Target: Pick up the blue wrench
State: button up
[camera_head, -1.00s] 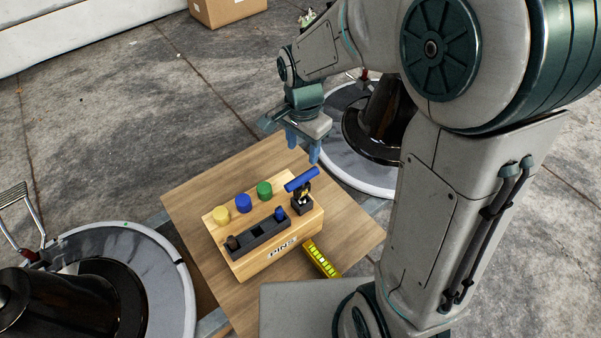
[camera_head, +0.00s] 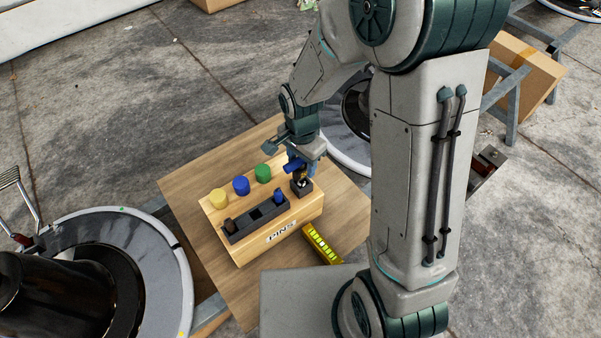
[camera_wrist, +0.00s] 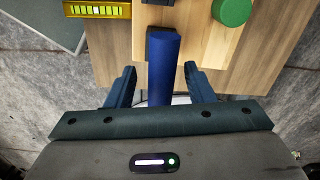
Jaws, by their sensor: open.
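In the wrist view the blue handle (camera_wrist: 163,58) runs lengthwise between the two blue fingers of my gripper (camera_wrist: 159,72). The fingers are open, with a visible gap on each side of the handle. In the head view my gripper (camera_head: 305,163) points down at the wrench and partly hides it.
The wooden block (camera_head: 246,253) marked PINS holds yellow (camera_head: 219,197), blue (camera_head: 241,185) and green (camera_head: 263,173) pegs and a dark tray (camera_head: 256,224). A yellow level (camera_head: 321,244) lies in front on the wooden table (camera_head: 185,190).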

jog(key=shift+f, duration=0.35)
grip_shut()
jog(key=shift+r, duration=0.2)
